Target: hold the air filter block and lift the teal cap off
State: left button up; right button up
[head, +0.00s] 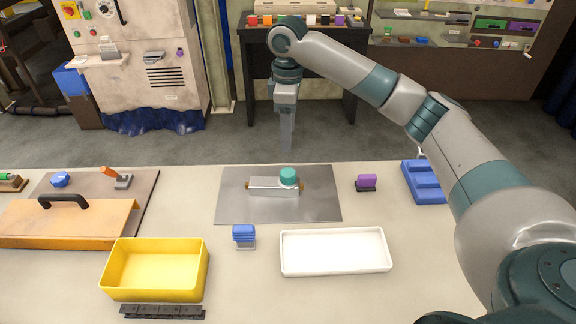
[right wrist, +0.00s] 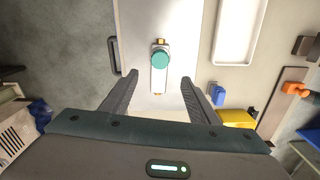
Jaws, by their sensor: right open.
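The air filter block (head: 270,188) is a pale grey box with brass-coloured ends, lying on a grey metal plate (head: 235,210) in the middle of the table. The teal cap (head: 288,175) is round and sits on top of the block near its right end. In the right wrist view the block (right wrist: 159,82) and cap (right wrist: 160,59) show ahead, between the lines of the fingers. My right gripper (head: 287,145) points down beyond the table's far edge, above and apart from the block. It is open and empty. My left gripper is not in view.
A white tray (head: 335,271) and a yellow bin (head: 155,293) stand in front of the plate, with a blue-topped stamp-like piece (head: 243,235) between them. A purple-topped piece (head: 367,182) and a blue stepped block (head: 425,188) are at the right. An orange panel (head: 60,228) lies left.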

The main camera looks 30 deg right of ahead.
aim_at(288, 172)
notch_tip(288, 172, down, 14)
jog(key=p, duration=0.3)
jog(key=shift+f, duration=0.2)
